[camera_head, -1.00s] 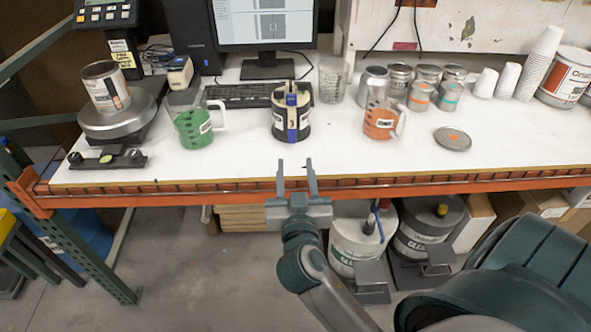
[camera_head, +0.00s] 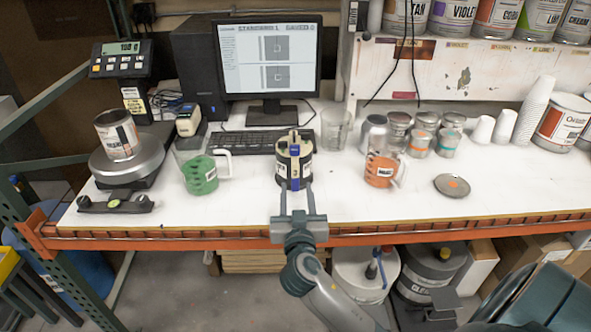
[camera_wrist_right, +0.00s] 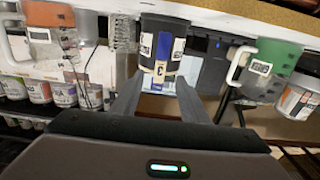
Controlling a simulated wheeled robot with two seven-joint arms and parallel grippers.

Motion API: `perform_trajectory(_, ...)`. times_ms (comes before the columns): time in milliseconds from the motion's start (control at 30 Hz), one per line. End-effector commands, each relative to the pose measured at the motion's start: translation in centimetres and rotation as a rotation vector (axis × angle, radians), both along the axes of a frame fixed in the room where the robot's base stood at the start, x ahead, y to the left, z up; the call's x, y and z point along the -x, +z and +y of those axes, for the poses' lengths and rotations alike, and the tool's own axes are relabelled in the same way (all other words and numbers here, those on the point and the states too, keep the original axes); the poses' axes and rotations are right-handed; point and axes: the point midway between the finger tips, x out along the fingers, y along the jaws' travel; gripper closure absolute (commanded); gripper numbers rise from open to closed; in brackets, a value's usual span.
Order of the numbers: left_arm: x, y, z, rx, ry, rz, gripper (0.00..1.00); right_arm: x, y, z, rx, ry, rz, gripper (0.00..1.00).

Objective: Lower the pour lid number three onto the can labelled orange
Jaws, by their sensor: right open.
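A dark canister with a cream top and a blue strip (camera_head: 295,160) stands upright in the middle of the bench. It bears a small number that looks like a 3, and seems to be the pour lid on its holder. My right gripper (camera_head: 298,190) is open and empty just in front of it. In the right wrist view the canister (camera_wrist_right: 165,42) shows between and beyond the open fingers (camera_wrist_right: 160,95). An open can with an orange-marked label (camera_head: 118,138) stands on the scale at the left; its label is too small to read. My left gripper is not in view.
A green-stained jug (camera_head: 199,175) stands left of the canister, an orange-stained jug (camera_head: 380,169) right of it. A loose round lid (camera_head: 452,186) lies flat at right. A large can (camera_head: 563,122) and cups stand farther right. A keyboard (camera_head: 262,142) and monitor are behind.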

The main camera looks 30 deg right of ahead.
Motion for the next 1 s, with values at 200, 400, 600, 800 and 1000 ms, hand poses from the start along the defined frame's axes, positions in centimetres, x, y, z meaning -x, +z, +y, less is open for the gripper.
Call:
perform_trajectory(200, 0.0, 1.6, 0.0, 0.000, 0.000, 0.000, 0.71, -3.2, 0.4, -1.9, 0.004, 0.000, 0.001, 0.59)
perform_trajectory(400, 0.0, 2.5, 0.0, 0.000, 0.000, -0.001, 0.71, -5.4, 0.2, -3.3, 0.003, 0.000, 0.002, 0.59)
perform_trajectory(600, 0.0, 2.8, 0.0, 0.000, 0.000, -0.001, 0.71, -6.5, 0.0, -4.0, -0.001, 0.000, 0.001, 0.59)
perform_trajectory(800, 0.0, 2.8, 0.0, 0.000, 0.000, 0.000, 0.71, -6.8, 0.0, -4.1, -0.001, 0.000, 0.001, 0.59)
perform_trajectory(1000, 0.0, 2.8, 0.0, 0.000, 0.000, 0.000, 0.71, -6.7, 0.0, -4.1, -0.001, 0.000, 0.001, 0.69)
